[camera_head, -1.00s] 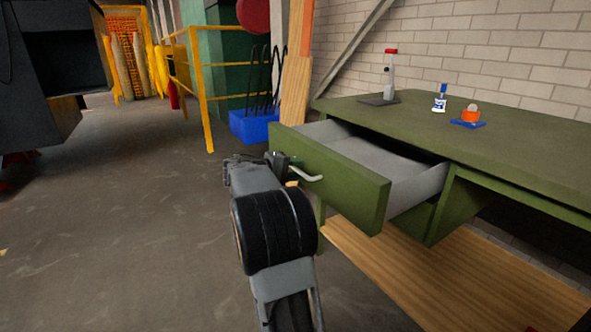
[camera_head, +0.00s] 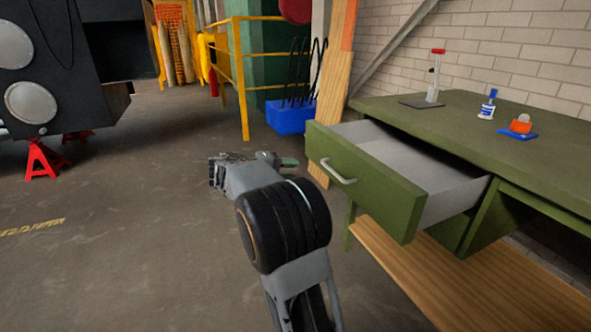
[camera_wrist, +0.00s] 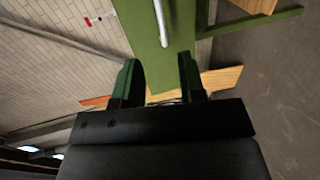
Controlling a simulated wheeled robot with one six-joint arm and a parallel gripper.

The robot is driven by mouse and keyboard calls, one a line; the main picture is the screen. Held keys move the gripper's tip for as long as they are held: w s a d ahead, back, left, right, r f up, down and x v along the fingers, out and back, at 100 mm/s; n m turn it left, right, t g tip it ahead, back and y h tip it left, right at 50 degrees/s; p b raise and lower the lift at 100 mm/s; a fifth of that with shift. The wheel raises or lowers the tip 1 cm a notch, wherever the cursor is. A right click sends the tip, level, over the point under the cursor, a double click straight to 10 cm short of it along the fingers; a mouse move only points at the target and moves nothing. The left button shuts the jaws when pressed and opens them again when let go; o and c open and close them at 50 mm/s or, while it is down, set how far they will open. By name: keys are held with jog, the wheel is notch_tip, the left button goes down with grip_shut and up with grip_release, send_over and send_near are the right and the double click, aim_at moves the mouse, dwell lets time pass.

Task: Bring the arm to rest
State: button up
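My gripper (camera_head: 290,163) is at the end of my arm, left of the open drawer (camera_head: 375,190) in the head view. In the wrist view my gripper (camera_wrist: 160,68) shows two green fingers spread apart with nothing held between them. The drawer's silver handle (camera_head: 338,172) is to the right of the gripper and apart from it in the head view. The handle also shows beyond the fingertips in the wrist view (camera_wrist: 161,22). The drawer is pulled out of the green workbench (camera_head: 480,135), and its grey inside looks empty.
A blue bin (camera_head: 288,117) and yellow railing (camera_head: 242,80) are behind. The floor at left is clear up to a red jack stand (camera_head: 42,160).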

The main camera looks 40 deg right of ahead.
dwell(0.5)
jog(key=s+a+r+n+t+y+p, duration=0.1)
jog(key=s+a+r+y+p, duration=0.4)
jog(key=p, duration=0.6)
jog(key=s+a+r+n+t+y+p, duration=0.1)
jog(key=s+a+r+t+y+p, duration=0.3)
jog(key=a+r+p, duration=0.4)
jog(key=s+a+r+n+t+y+p, duration=0.1)
jog(key=s+a+r+t+y+p, duration=0.2)
jog(key=a+p, duration=0.9)
jog(key=s+r+y+p, duration=0.2)
jog(key=s+r+y, duration=0.1)
jog(key=r, duration=0.1)
jog(key=shift+s+a+r+n, duration=0.3)
jog(key=shift+s, duration=0.05)
